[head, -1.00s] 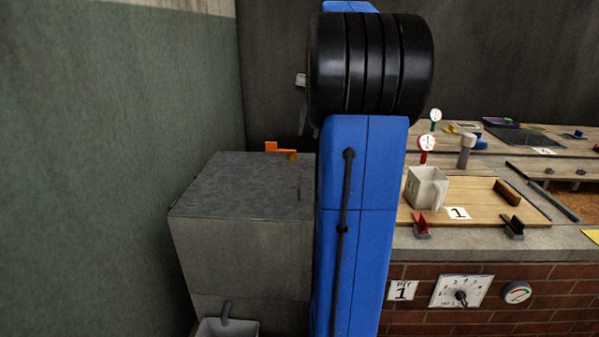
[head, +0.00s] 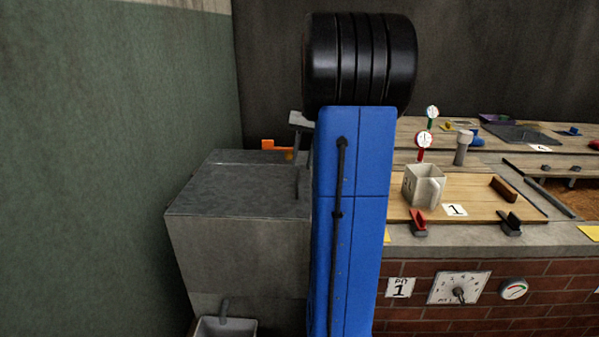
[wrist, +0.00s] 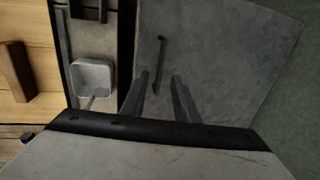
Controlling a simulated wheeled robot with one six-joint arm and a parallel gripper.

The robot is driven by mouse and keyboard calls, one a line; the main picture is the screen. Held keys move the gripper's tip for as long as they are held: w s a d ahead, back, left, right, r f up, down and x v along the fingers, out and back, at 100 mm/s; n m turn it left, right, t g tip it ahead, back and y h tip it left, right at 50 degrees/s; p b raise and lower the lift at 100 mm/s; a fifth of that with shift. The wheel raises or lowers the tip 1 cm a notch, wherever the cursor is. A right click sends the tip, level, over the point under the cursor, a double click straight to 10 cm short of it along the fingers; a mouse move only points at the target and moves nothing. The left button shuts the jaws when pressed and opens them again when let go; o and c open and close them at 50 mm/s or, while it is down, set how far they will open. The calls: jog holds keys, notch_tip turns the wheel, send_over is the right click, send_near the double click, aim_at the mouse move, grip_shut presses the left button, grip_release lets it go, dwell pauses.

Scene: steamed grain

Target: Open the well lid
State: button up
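The well lid (head: 235,190) is the flat grey top of a box-shaped well (head: 240,255) at the left in the head view. It lies flat and closed. Its thin dark bar handle (head: 297,183) stands near its right edge, partly beside my blue arm. In the wrist view the lid (wrist: 225,50) fills the right half, with the handle (wrist: 160,52) upright in the picture. My gripper (wrist: 160,75) is open, its two fingers apart and empty. The handle is ahead of the fingertips, roughly between them. In the head view my gripper is mostly hidden behind my arm.
An orange lever (head: 275,145) is at the well's back edge. A grey spout and basin (head: 226,327) are at its front. A green wall (head: 100,150) is close on the left. Right of my arm is a counter with a board (head: 470,190), white pitcher (head: 422,186) and dial gauges.

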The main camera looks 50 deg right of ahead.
aim_at(298, 177)
jog(key=shift+w+a+f, duration=0.15)
jog(key=shift+w+f, duration=0.05)
jog(key=shift+f, duration=1)
jog(key=shift+w+a+f, duration=0.15)
jog(key=shift+f, duration=1)
grip_shut()
